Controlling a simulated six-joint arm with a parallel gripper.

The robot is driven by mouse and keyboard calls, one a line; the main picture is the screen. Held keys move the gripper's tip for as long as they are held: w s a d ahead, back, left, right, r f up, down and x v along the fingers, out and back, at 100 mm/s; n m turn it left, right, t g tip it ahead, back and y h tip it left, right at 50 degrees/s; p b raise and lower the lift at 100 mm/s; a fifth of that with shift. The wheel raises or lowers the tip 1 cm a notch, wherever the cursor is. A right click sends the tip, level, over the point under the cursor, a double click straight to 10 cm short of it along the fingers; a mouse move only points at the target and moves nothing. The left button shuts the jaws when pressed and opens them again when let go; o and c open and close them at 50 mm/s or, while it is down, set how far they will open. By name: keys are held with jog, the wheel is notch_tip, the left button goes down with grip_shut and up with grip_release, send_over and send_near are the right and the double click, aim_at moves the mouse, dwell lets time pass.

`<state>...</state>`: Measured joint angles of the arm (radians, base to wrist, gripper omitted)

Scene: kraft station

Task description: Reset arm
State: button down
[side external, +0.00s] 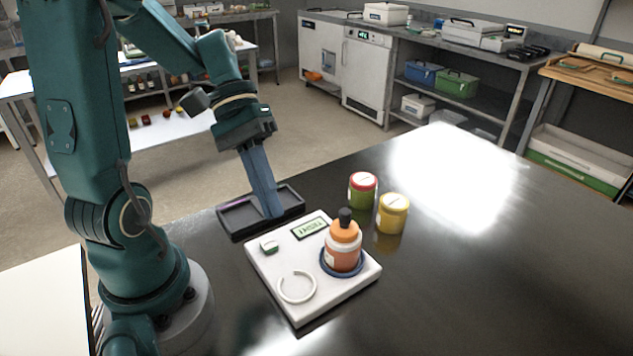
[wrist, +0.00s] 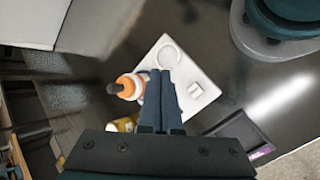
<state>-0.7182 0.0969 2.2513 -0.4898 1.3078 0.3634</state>
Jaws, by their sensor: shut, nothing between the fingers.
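My gripper (side external: 272,214) is shut and empty, pointing down with its fingertips in front of or over the dark shallow tray (side external: 236,221). I cannot tell whether the fingertips touch the tray. In the wrist view my gripper (wrist: 161,74) shows its two fingers together, overlapping the white device (wrist: 204,76). An orange bottle with a black top (side external: 343,246) stands upright on the blue ring at the right of the white device. The bottle also shows in the wrist view (wrist: 128,88), left of the fingers.
A green jar with a red lid (side external: 362,190) and a yellow jar (side external: 392,214) stand behind the white device. The black table (side external: 480,270) is clear to the right.

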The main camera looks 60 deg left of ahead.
jog(key=shift+s+d+r+m+t+y, duration=0.4)
jog(key=shift+r+m+t+y, duration=0.15)
jog(key=shift+m+t+y, duration=0.55)
jog(key=shift+s+d+r+m+t+y, duration=0.35)
jog(key=shift+r+m+t+y, duration=0.35)
jog(key=shift+m+y, duration=0.65)
jog(key=shift+s+d+r+m+t+y, duration=0.4)
jog(key=shift+m+t+y, duration=0.7)
jog(key=shift+y, duration=0.25)
